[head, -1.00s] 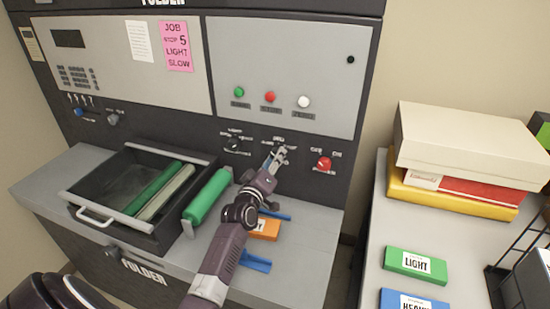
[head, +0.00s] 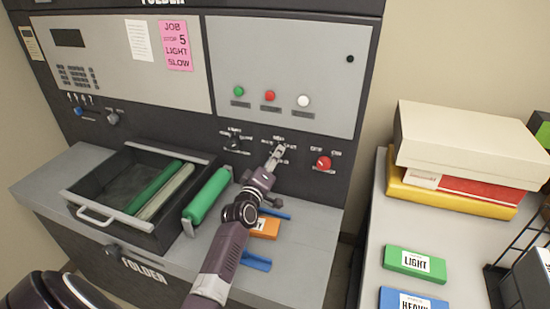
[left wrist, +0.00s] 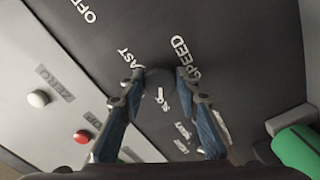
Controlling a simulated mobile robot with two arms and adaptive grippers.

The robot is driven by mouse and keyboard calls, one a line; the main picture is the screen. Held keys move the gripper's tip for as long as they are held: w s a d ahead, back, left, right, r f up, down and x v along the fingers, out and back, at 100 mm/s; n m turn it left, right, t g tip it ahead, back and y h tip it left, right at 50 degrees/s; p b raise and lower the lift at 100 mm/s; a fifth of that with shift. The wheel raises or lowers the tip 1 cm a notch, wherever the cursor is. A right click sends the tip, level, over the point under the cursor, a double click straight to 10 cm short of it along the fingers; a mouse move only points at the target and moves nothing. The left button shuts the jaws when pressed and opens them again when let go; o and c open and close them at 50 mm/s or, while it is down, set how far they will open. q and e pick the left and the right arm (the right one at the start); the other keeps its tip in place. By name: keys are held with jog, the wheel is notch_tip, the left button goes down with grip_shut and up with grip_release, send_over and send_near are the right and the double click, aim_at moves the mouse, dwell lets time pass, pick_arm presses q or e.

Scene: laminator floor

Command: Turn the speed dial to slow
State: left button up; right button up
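The speed dial (left wrist: 160,78) is a dark round knob on the black lower panel of the folder. In the left wrist view it sits between my left gripper's fingertips (left wrist: 161,76), which appear to touch it on both sides. The "SPEED" label (left wrist: 184,56) is beside it, with "FAST" and "SLOW" markings near the fingers. A white mark shows just below the dial; its exact setting is hard to read. In the head view my left gripper (head: 277,155) reaches the panel and hides most of the dial. My right gripper is not in view.
A red knob (head: 323,163) is right of the gripper, another dark dial (head: 234,144) left. Green, red and white buttons sit above. A pink note (head: 176,46) reads "JOB 5 LIGHT SLOW". A green roller (head: 208,196) and an orange block (head: 265,228) lie below.

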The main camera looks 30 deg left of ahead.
pick_arm(q)
jog(key=o, duration=0.4)
jog(key=shift+o, duration=0.2)
jog(key=v, duration=1.2)
